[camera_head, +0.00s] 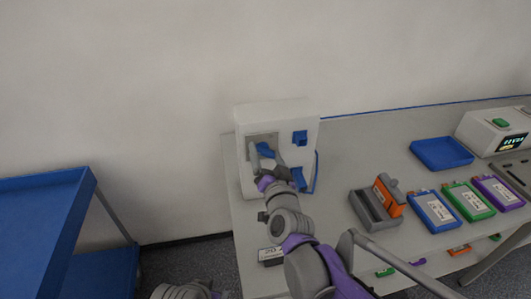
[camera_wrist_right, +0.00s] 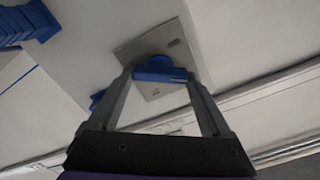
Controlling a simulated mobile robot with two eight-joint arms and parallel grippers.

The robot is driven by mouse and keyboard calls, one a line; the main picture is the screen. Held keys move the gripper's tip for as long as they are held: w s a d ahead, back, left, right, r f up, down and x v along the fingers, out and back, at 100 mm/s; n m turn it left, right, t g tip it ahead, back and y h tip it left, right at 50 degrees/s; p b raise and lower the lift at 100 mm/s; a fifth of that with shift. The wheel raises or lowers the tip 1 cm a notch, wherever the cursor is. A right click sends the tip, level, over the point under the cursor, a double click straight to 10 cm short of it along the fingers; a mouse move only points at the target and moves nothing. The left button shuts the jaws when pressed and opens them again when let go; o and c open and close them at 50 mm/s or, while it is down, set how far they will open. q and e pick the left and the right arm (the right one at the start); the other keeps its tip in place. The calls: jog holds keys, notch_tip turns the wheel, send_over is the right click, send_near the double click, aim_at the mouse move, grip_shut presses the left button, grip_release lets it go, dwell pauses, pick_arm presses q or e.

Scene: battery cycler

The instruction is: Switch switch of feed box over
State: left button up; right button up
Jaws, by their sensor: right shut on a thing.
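The feed box (camera_head: 245,118) is a white box at the left end of the table. Its front carries a grey plate (camera_head: 252,142) with a blue switch handle (camera_head: 264,149). My right gripper (camera_head: 267,161) is at this plate, shut on the blue switch handle. In the right wrist view the blue switch handle (camera_wrist_right: 160,70) lies between the two fingertips of my right gripper (camera_wrist_right: 158,80), in front of the grey plate (camera_wrist_right: 160,45). My gripper and wrist partly hide the switch in the head view. My left gripper is not in view.
Blue connectors (camera_head: 300,138) sit on the box's right side. On the table are a grey holder with an orange block (camera_head: 388,195), blue, green and purple packs (camera_head: 468,201), a blue tray (camera_head: 441,153) and a device with a display (camera_head: 492,130). A blue cart (camera_head: 45,230) stands left.

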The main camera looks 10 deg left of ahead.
jog(key=m+p, duration=0.1)
jog(key=m, duration=0.4)
jog(key=shift+d+m, duration=0.1)
jog(key=shift+m, duration=0.2)
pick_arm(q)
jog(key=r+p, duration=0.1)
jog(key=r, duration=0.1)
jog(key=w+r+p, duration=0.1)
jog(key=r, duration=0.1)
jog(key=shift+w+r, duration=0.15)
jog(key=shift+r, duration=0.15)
pick_arm(e)
jog(key=m, duration=0.5)
jog(key=shift+w+f+m, duration=0.1)
jog(key=shift+f+m, duration=0.05)
jog(key=shift+m, duration=0.25)
pick_arm(q)
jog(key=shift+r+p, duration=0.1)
jog(key=shift+p, duration=0.2)
pick_arm(e)
jog(key=o, duration=1.2)
jog(key=shift+c, duration=0.2)
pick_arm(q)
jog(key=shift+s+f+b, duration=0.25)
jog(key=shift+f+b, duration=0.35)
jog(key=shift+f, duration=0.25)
pick_arm(e)
jog(key=v, duration=1.1)
